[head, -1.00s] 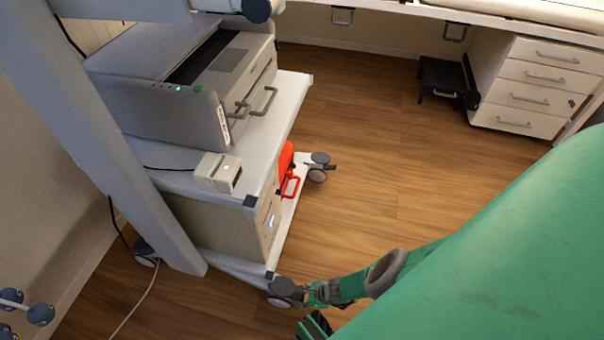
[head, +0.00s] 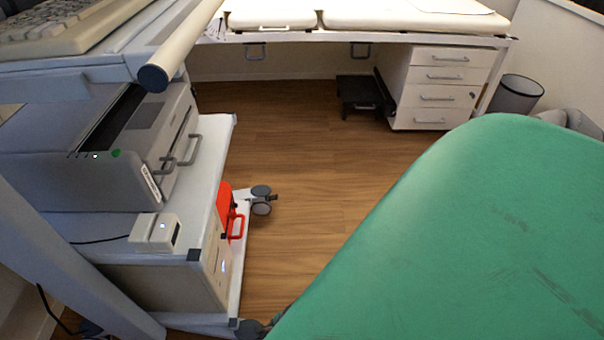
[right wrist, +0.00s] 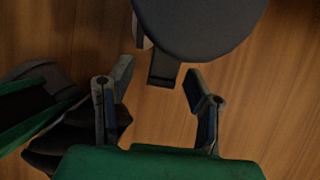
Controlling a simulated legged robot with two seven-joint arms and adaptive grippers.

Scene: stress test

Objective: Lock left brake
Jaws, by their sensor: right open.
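The white cart (head: 222,152) stands at the left in the head view. Its far caster (head: 261,208) has a dark brake lever (head: 272,198) sticking out to the right. Its near caster (head: 249,329) shows at the bottom edge, mostly hidden behind my green body. In the right wrist view, my right gripper (right wrist: 158,82) is open and empty. A large dark round part, seemingly a caster wheel (right wrist: 198,22), is just beyond the fingertips. A small dark tab, seemingly a brake lever (right wrist: 163,68), lies between and just past them. I cannot tell whether they touch. My left gripper is out of view.
The cart carries a grey printer (head: 110,165), a small white device (head: 155,232) and a red case (head: 225,208). A bed (head: 410,20), drawers (head: 432,88), black step stool (head: 360,92) and bin (head: 515,93) stand at the back. The middle floor (head: 310,150) is clear.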

